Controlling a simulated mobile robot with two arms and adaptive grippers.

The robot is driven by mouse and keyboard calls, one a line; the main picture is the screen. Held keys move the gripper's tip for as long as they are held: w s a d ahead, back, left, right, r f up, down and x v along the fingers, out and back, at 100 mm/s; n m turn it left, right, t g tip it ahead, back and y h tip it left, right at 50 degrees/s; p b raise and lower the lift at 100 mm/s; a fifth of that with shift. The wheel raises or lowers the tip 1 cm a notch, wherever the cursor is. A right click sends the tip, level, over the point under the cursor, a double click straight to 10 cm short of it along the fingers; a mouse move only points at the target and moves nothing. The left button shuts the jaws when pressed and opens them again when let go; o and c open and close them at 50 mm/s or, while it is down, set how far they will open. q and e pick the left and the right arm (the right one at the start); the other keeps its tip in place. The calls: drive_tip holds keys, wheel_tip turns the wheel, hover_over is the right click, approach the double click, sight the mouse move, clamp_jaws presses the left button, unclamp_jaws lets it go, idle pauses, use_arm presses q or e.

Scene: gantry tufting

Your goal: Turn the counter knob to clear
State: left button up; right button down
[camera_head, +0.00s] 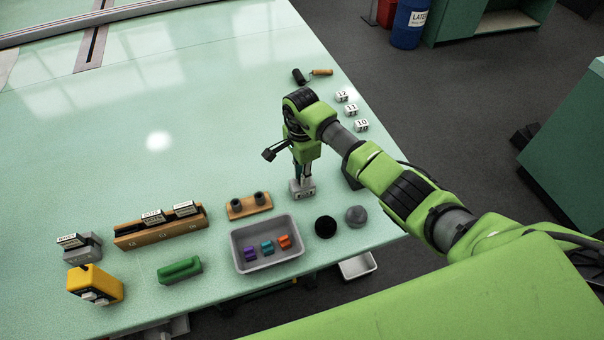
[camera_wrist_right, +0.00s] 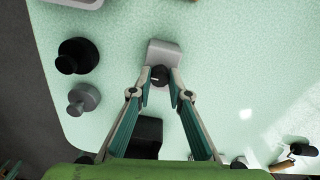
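The counter (camera_head: 302,190) is a small grey box near the front of the green table. It also shows in the right wrist view as a grey block (camera_wrist_right: 163,50). Its black knob (camera_wrist_right: 160,76) carries a short white pointer mark on its face; I cannot read any lettering around it. My right gripper (camera_wrist_right: 160,84) points down at the counter, with one fingertip on each side of the knob. Both fingertips appear to touch it. In the head view the right gripper (camera_head: 301,179) hides the knob. My left gripper is out of view.
A grey tray (camera_head: 238,263) with coloured pieces stands left of the counter, with a wooden holder (camera_head: 249,213) behind it. A black knob-shaped piece (camera_head: 325,227) and a grey one (camera_head: 356,216) stand close to the right. Number blocks (camera_head: 351,110) line the right edge.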

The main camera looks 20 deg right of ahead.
drive_tip(key=shift+f+b, duration=0.15)
drive_tip(key=shift+b, duration=0.5)
drive_tip(key=m+b, duration=0.3)
drive_tip(key=b, duration=0.2)
drive_tip(key=shift+w+d+f, duration=0.1)
drive_tip(key=m+b, duration=0.2)
drive_tip(key=m, duration=0.2)
drive_tip(key=m+b, duration=0.1)
drive_tip(key=m, duration=0.2)
drive_tip(key=shift+m+b, duration=0.3)
drive_tip(key=shift+m, duration=0.1)
drive_tip(key=m+b, duration=0.1)
drive_tip(key=m, duration=0.3)
drive_tip(key=shift+r, duration=0.2)
drive_tip(key=m+b, duration=0.1)
drive_tip(key=m, duration=0.4)
drive_tip(key=shift+r+m+b, duration=0.1)
drive_tip(key=shift+m+b, duration=0.2)
drive_tip(key=shift+m, duration=1.7)
